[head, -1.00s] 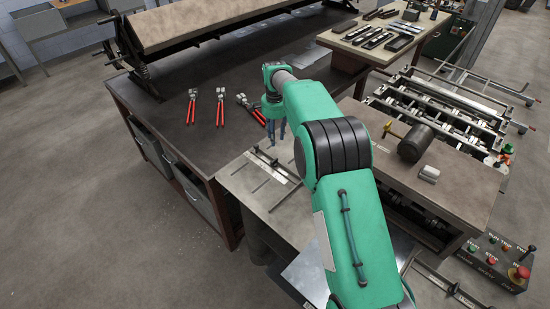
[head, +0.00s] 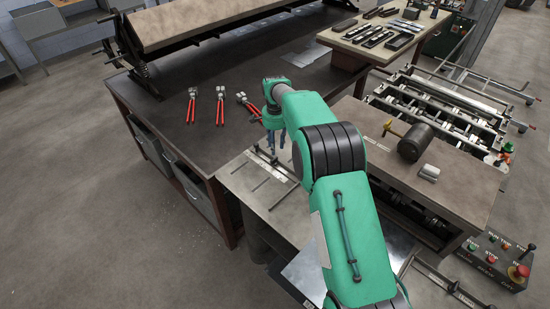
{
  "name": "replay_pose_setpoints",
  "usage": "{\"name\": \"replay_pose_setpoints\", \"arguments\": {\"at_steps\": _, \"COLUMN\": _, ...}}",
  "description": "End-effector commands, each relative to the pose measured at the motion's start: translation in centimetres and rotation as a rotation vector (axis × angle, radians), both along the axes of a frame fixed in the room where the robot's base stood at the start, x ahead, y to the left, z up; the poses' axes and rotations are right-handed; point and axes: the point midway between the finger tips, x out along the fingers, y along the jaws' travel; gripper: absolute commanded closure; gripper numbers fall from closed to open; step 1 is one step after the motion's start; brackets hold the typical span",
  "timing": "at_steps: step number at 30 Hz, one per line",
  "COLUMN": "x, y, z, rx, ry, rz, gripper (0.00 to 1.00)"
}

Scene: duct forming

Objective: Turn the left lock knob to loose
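My gripper (head: 276,141) points down over the far end of the grey metal table (head: 262,193). Its two blue-grey fingers show with a gap between them, and nothing is seen in the gap. A slim rail with a pale scale strip (head: 284,170) lies on this table, just below and beside the fingers. Small dark fittings sit at the rail's far end, close to the fingertips. I cannot make out which of them is the left lock knob, or its setting. Whether the fingers touch anything is unclear. My green arm hides the table's right part.
Several red-handled tools (head: 221,106) lie on the dark bench (head: 179,125) left of my gripper. A button box (head: 492,262) stands at lower right. Open floor lies at left.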

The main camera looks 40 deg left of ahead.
Motion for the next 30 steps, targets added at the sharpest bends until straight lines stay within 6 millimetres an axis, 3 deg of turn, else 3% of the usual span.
{"name": "replay_pose_setpoints", "arguments": {"at_steps": 6, "x": 0.0, "y": 0.0, "z": -3.8, "rx": -0.001, "ry": 0.001, "rz": 0.000, "gripper": 0.66}}
{"name": "replay_pose_setpoints", "arguments": {"at_steps": 15, "x": 0.0, "y": 0.0, "z": -7.1, "rx": 0.000, "ry": 0.000, "rz": 0.000, "gripper": 0.66}}
{"name": "replay_pose_setpoints", "arguments": {"at_steps": 29, "x": 0.0, "y": 0.0, "z": -7.9, "rx": 0.000, "ry": 0.000, "rz": 0.000, "gripper": 0.66}}
{"name": "replay_pose_setpoints", "arguments": {"at_steps": 30, "x": 0.0, "y": 0.0, "z": -7.9, "rx": 0.000, "ry": 0.000, "rz": 0.000, "gripper": 0.70}}
